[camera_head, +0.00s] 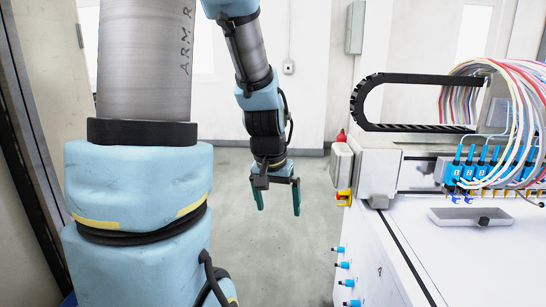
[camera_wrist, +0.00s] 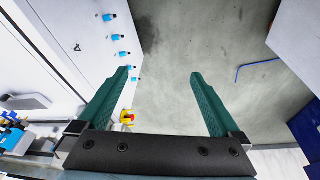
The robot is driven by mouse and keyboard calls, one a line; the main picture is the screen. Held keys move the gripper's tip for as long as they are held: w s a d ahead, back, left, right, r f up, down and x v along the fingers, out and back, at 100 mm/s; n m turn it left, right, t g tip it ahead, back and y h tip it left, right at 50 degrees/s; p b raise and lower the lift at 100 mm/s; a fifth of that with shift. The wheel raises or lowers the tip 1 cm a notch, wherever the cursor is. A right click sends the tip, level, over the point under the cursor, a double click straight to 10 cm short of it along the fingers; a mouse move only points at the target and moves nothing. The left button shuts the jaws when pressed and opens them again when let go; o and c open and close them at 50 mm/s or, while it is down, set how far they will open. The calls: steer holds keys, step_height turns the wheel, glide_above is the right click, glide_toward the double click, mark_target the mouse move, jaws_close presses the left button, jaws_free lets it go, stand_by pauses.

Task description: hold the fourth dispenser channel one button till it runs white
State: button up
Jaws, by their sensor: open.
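Blue dispensers (camera_head: 468,168) hang in a row on the gantry at the right, with many coloured tubes running into them. They show partly at the left edge of the wrist view (camera_wrist: 12,137). The labels and single buttons are too small to tell apart. A grey tray (camera_head: 452,217) lies on the white bed under them. My gripper (camera_head: 277,203) hangs pointing down over the floor, left of the machine and apart from it. In the wrist view its green fingers (camera_wrist: 160,75) are spread wide with nothing between them.
The white machine bed (camera_head: 455,265) has several blue fittings (camera_head: 345,265) on its side. A red and yellow switch (camera_head: 343,197) sits on the machine's corner, near my gripper. A black cable chain (camera_head: 420,79) arches above. Grey floor (camera_head: 240,250) is clear below my gripper.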

steer(key=s+a+f+n+g+y, duration=0.1)
steer(key=s+a+n, duration=0.1)
steer(key=s+a, duration=0.4)
steer(key=shift+s+a+f+n, duration=0.2)
steer(key=shift+s+a+n, duration=0.1)
steer(key=shift+a, duration=0.6)
steer(key=shift+c, duration=0.4)
jaws_close()
